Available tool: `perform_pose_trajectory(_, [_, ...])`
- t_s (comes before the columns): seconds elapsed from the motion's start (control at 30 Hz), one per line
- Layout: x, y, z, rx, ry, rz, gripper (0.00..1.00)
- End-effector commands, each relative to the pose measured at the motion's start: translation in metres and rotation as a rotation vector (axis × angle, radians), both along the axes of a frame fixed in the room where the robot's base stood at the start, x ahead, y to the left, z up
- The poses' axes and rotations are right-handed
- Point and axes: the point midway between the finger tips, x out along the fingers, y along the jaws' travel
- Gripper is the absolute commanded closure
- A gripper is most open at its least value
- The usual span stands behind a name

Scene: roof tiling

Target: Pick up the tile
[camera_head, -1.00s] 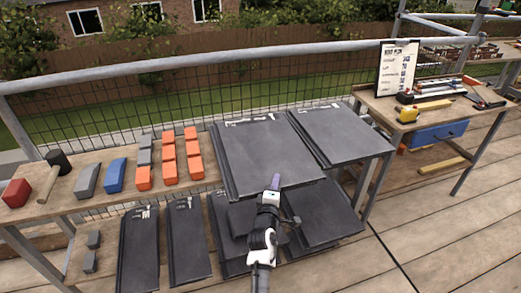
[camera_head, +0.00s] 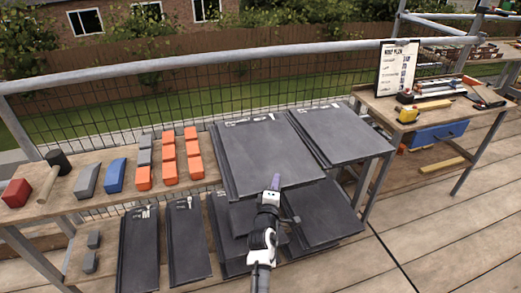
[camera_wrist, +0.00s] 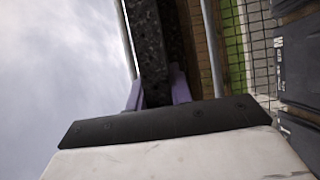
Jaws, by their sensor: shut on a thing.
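A large dark grey tile (camera_head: 268,152) lies at the middle of the workbench, its near edge over the bench front. My gripper (camera_head: 275,182) is at that near edge. In the wrist view, the purple fingers of my gripper (camera_wrist: 158,92) are shut on the dark tile (camera_wrist: 148,45), one on each side of its edge. A second large tile (camera_head: 343,132) is to the right on the bench. I cannot tell whether the held tile is clear of the bench top.
Several more tiles (camera_head: 188,240) lie on the lower shelf. Orange blocks (camera_head: 168,172), a blue block (camera_head: 115,175) and a mallet (camera_head: 57,162) are on the bench's left. A side table (camera_head: 440,115) with tools stands at the right. Wooden decking is open in front.

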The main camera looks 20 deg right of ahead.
Motion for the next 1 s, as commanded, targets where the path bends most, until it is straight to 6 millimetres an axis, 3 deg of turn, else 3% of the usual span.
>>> perform_pose_trajectory(0.47, [0.001, 0.0, 0.017, -0.002, -0.011, 0.001, 1.0])
perform_pose_trajectory(0.67, [0.0, 0.0, 0.051, -0.002, -0.015, 0.001, 1.0])
perform_pose_trajectory(1.0, [0.0, 0.0, 0.141, -0.004, -0.017, 0.002, 1.0])
